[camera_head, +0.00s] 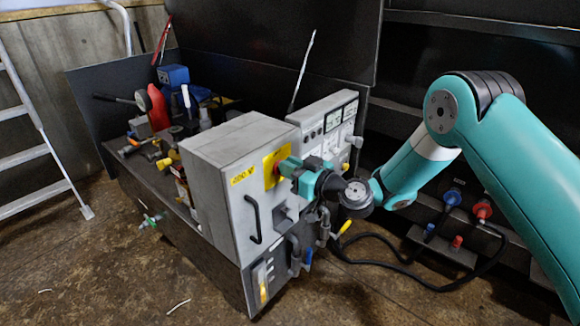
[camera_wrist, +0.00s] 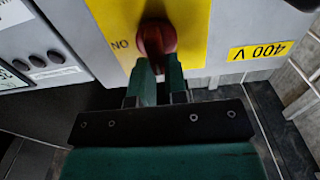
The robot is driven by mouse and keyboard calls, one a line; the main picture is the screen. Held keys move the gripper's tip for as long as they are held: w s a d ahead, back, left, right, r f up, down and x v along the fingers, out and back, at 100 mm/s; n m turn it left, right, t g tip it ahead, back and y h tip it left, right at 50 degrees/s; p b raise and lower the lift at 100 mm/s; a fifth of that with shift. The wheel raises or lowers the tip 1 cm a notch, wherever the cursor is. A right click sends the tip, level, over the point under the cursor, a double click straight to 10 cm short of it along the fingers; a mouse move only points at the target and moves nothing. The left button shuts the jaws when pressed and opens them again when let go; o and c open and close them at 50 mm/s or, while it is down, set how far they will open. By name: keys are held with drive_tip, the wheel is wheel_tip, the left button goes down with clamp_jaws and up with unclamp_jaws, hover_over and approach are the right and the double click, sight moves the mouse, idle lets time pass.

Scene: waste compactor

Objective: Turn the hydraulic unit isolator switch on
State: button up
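The isolator switch is a red rotary knob (camera_wrist: 156,36) on a yellow plate (camera_wrist: 188,48). An upside-down "ON" label is beside the knob in the wrist view. In the head view the yellow plate (camera_head: 269,177) is on the front of a grey cabinet (camera_head: 240,160), and my gripper (camera_head: 284,169) covers most of the knob. In the wrist view the two narrow fingers of my gripper (camera_wrist: 159,68) are close together at the knob, one on each side of its grip. They look shut on it. The fingertips and the knob's exact angle are partly hidden.
A "400 V" label (camera_wrist: 259,51) is beside the plate. A black handle (camera_head: 253,219) is below it on the cabinet. Pipes with valves (camera_head: 323,228) stand close under my wrist. A panel with gauges (camera_head: 330,125) stands behind. The floor in front is clear.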

clamp_jaws()
drive_tip(key=shift+w+d+f+m, duration=0.2)
drive_tip(key=shift+w+f+m, duration=0.05)
drive_tip(key=shift+m, duration=2.75)
drive_tip(key=shift+w+d+f+m, duration=0.25)
drive_tip(key=shift+w+f+m, duration=0.05)
drive_tip(key=shift+m, duration=2.7)
drive_tip(key=shift+w+d+f+m, duration=0.2)
drive_tip(key=shift+w+f+m, duration=0.05)
drive_tip(key=shift+m, duration=2.75)
drive_tip(key=o, duration=0.6)
unclamp_jaws()
drive_tip(key=shift+o, duration=0.2)
drive_tip(key=shift+s, duration=0.1)
